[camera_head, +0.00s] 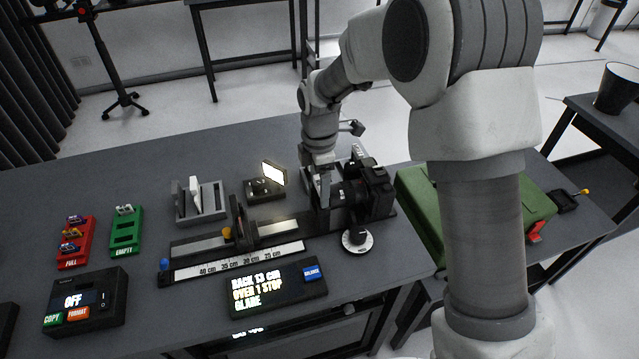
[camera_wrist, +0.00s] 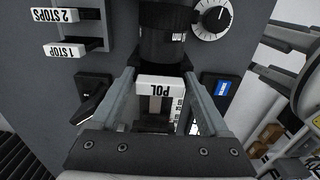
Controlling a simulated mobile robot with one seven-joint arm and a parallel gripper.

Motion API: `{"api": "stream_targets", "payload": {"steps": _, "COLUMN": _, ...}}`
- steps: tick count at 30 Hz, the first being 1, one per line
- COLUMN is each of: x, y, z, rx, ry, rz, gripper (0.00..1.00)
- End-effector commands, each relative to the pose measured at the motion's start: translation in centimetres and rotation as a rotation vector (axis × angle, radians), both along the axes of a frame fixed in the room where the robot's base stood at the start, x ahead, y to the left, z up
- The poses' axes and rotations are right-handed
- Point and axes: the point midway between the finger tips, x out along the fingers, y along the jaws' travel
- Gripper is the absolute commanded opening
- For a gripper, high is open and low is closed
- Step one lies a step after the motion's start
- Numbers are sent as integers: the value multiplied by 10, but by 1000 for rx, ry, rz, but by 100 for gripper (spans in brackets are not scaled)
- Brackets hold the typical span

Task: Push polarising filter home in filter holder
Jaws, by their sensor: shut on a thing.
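The polarising filter is a white-topped piece marked POL (camera_wrist: 160,87), in the wrist view between my two fingers. My gripper (camera_wrist: 160,76) is shut on it; in the head view my gripper (camera_head: 323,190) points down just left of the black camera (camera_head: 376,188). The filter lies in front of the dark round lens (camera_wrist: 165,48). The filter holder by the lens is mostly hidden by my fingers and the filter, so I cannot tell how deep the filter sits in it.
Tabs marked 2 STOPS (camera_wrist: 55,15) and 1 STOP (camera_wrist: 63,51) stick out beside the lens. A dial (camera_head: 357,238) stands in front of the camera. A rail scale (camera_head: 235,262), a lit lamp (camera_head: 273,174) and a text display (camera_head: 275,289) are to the left.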

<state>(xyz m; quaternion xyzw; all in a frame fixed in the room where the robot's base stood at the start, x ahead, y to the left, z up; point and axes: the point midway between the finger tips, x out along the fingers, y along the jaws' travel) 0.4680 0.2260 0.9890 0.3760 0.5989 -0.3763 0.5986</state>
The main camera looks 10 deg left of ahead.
Motion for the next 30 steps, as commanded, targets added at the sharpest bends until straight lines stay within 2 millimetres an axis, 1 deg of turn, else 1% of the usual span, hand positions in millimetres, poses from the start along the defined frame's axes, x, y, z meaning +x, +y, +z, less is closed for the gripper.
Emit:
{"api": "stream_targets", "payload": {"steps": 4, "x": 0, "y": 0, "z": -5, "rx": 0, "ry": 0, "rz": 0, "gripper": 25}}
{"api": "stream_targets", "payload": {"steps": 5, "x": 0, "y": 0, "z": -4, "rx": 0, "ry": 0, "rz": 0, "gripper": 82}}
{"api": "stream_targets", "payload": {"steps": 6, "x": 0, "y": 0, "z": -4, "rx": 0, "ry": 0, "rz": 0, "gripper": 89}}
{"api": "stream_targets", "payload": {"steps": 8, "x": 0, "y": 0, "z": -4, "rx": 0, "ry": 0, "rz": 0, "gripper": 100}}
{"api": "stream_targets", "payload": {"steps": 16, "x": 0, "y": 0, "z": -3, "rx": 0, "ry": 0, "rz": 0, "gripper": 100}}
{"api": "stream_targets", "payload": {"steps": 20, "x": 1, "y": 0, "z": 9, "rx": 2, "ry": -4, "rz": 0, "gripper": 100}}
{"api": "stream_targets", "payload": {"steps": 23, "x": 1, "y": 0, "z": 28, "rx": 3, "ry": -5, "rz": -1, "gripper": 100}}
{"api": "stream_targets", "payload": {"steps": 30, "x": 1, "y": 0, "z": 87, "rx": 3, "ry": -5, "rz": 0, "gripper": 100}}
